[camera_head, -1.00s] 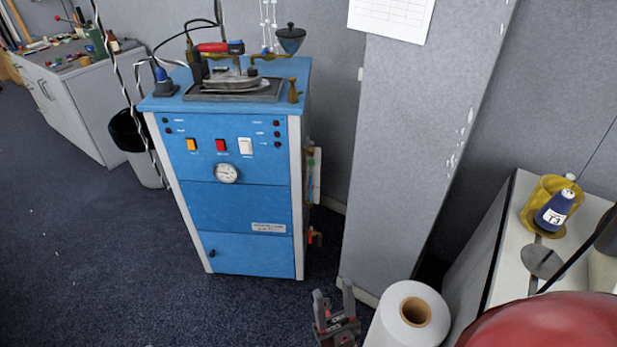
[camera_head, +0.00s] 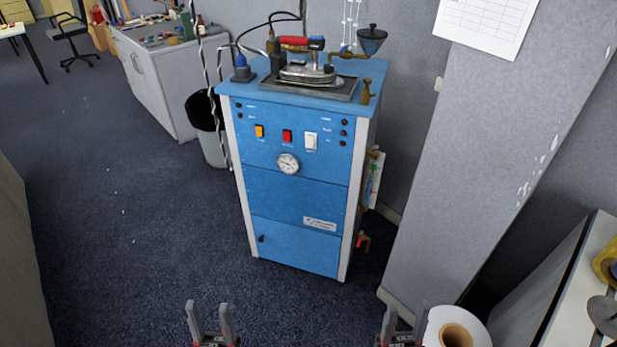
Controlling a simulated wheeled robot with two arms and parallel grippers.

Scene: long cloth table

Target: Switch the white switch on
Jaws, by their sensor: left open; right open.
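The white switch (camera_head: 311,140) is on the upper front panel of a blue cabinet (camera_head: 294,190), to the right of a red switch (camera_head: 287,136) and an orange switch (camera_head: 259,131). Its on or off position is too small to tell. My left gripper (camera_head: 211,322) is at the bottom edge of the view, open and empty, low and apart from the cabinet. Neither gripper touches the switch.
A round gauge (camera_head: 288,164) sits below the switches. An iron (camera_head: 306,72) stands on the cabinet top. A grey pillar (camera_head: 480,150) and a white roll (camera_head: 455,330) are on the right.

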